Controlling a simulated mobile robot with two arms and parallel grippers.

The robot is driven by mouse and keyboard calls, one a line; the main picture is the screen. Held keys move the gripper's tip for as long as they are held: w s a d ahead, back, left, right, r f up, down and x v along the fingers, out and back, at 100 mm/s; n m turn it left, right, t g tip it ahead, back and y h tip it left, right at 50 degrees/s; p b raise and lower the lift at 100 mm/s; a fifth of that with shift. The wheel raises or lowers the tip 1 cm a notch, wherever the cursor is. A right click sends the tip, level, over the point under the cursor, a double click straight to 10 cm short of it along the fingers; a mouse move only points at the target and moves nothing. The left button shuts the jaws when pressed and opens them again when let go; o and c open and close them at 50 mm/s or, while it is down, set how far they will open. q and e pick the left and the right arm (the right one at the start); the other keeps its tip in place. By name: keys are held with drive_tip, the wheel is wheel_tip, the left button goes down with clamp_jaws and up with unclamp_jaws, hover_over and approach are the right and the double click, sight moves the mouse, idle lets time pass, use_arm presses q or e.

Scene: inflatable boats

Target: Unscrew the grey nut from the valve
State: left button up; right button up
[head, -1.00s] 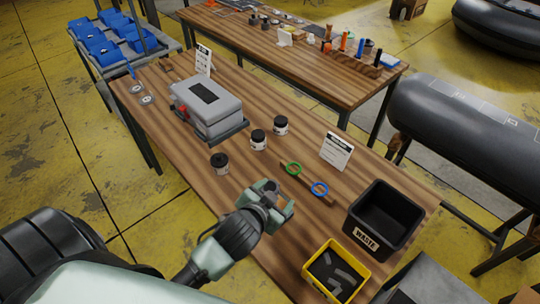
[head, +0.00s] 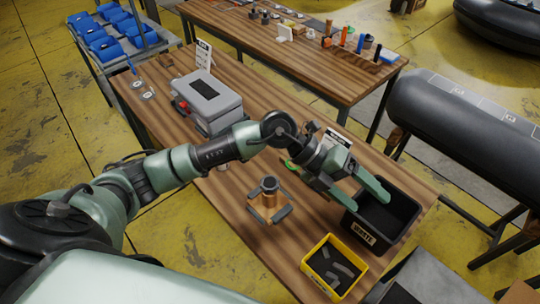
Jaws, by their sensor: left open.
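The valve (head: 262,207) appears to be the small copper-brown piece standing on the wooden table, with grey bars at its sides. A dark grey round part (head: 269,184), probably the grey nut, sits at its top; I cannot tell how it is seated. My left gripper (head: 366,201) is open, to the right of the valve and apart from it. Its fingers point toward the black waste bin, overlapping it in the head view, with nothing seen between them. My right gripper is not in view.
The waste bin (head: 411,213) stands at the table's right end. A yellow tray (head: 310,268) with grey pieces is in front of it. A grey case (head: 207,97) stands at the back left. My left arm hides most of the jars and ring-handled tool.

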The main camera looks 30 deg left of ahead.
use_arm(q)
drive_tip(key=w+a+f+y, duration=0.3)
drive_tip(key=a+f+y, duration=0.25)
drive_tip(key=a, duration=0.55)
drive_tip(key=n+y, duration=0.2)
drive_tip(key=y, duration=0.4)
hover_over(269, 182)
drive_tip(key=shift+g, duration=0.3)
wheel_tip(269, 182, down, 10)
drive_tip(key=b, duration=0.7)
drive_tip(key=shift+w+d+f, duration=0.1)
drive_tip(key=shift+f, duration=0.05)
drive_tip(key=shift+c, duration=0.3)
drive_tip(key=c, duration=1.4)
drive_tip(key=shift+o, duration=0.2)
